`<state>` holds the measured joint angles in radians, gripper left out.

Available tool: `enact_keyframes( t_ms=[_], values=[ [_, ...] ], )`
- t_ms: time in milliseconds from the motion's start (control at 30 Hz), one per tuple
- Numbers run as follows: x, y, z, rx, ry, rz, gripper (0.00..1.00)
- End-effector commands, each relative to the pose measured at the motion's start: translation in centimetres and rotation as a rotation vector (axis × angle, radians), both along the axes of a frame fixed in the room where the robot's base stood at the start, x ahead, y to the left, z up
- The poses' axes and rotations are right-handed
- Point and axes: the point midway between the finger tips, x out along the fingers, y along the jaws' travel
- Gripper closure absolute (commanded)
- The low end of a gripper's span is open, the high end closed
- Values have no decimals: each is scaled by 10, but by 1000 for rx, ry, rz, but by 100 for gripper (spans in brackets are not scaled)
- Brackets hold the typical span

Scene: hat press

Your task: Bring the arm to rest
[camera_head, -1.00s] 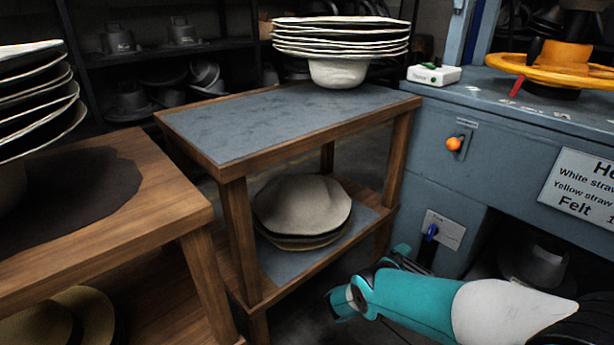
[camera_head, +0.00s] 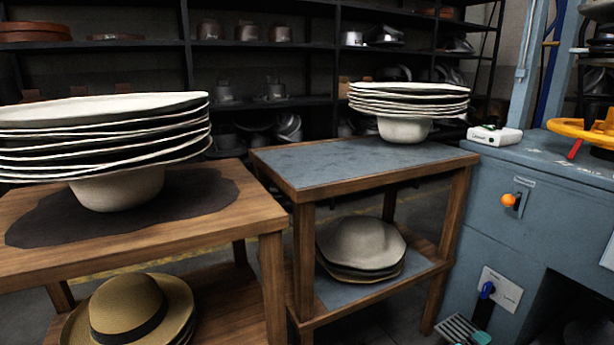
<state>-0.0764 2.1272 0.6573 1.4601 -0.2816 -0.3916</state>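Only a small part of my arm's end shows at the bottom edge. It is a teal and grey ribbed piece that looks like my gripper (camera_head: 460,330), in front of the blue press cabinet (camera_head: 505,240). The frame cuts it off, so I cannot tell whether it is open or shut. No held object is visible. The rest of my arm is out of view.
A wooden table (camera_head: 262,222) at left bears stacked white hats (camera_head: 118,190); straw hats (camera_head: 130,308) sit below. The middle table (camera_head: 330,165) has white hats (camera_head: 404,130) on top and felt hats (camera_head: 362,246) below. Dark shelves (camera_head: 270,45) stand behind.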

Motion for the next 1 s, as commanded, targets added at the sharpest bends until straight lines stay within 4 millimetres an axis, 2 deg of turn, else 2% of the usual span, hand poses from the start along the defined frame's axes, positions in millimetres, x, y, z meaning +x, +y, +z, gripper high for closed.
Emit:
enact_keyframes(
  t_ms=[67,367,667,767,867,1000],
  values=[
    [1,2,0,0,0,2,8],
    [36,20,15,106,-27,15,8],
    [80,39,46,290,-60,12,8],
    [98,51,64,382,-71,12,8],
    [117,69,90,499,-78,15,8],
    [135,108,142,713,-72,24,8]
  ],
)
